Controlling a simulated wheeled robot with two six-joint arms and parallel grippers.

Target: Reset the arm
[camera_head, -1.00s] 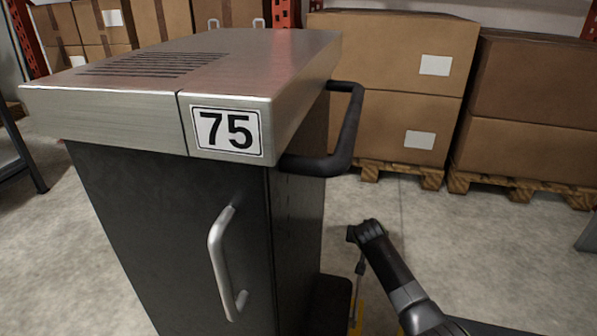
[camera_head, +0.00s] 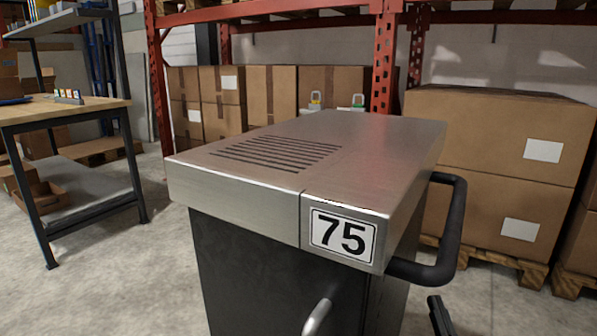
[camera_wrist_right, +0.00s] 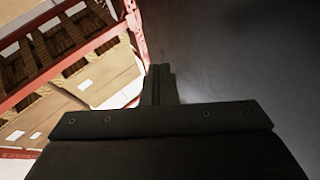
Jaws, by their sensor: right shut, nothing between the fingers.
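My right gripper (camera_wrist_right: 160,75) shows in the wrist view with its dark fingers together and nothing between them. A dark wall-like surface fills the right side behind it. The cabinet (camera_head: 250,165) has a brushed metal top with slots and a label reading 75. My left gripper is out of view.
The cabinet's black side handle (camera_head: 455,225) juts out near my right arm. A silver door handle (camera_head: 316,318) is on its front. Stacked cartons (camera_head: 495,135) on pallets stand behind at right. A workbench (camera_head: 60,108) stands at left. Open floor (camera_head: 130,270) lies between.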

